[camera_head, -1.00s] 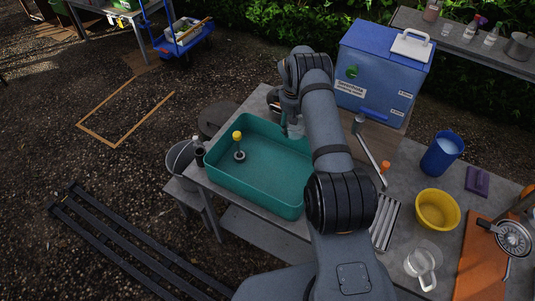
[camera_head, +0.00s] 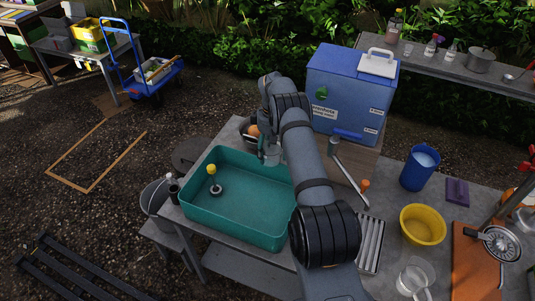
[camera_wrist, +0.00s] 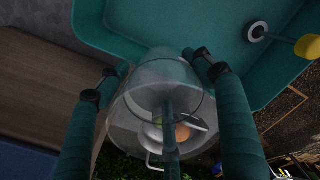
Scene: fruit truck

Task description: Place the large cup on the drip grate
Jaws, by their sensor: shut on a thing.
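My gripper (camera_head: 268,157) is at the far rim of the teal basin, beside the blue cooler. In the wrist view my gripper (camera_wrist: 166,82) is shut on a large clear cup (camera_wrist: 150,105), with a finger on each side. The cup also shows in the head view (camera_head: 271,154), small and partly hidden by my arm. The drip grate, which I take to be the slatted metal rack (camera_head: 370,246), lies on the table right of my arm, apart from the cup. Its visible slats are bare.
The teal basin (camera_head: 193,208) holds a yellow-topped stopper (camera_head: 212,178). Right of the grate are a yellow bowl (camera_head: 423,224), a blue cup (camera_head: 419,168) and a clear jug (camera_head: 413,280). The blue cooler (camera_head: 350,92) is behind.

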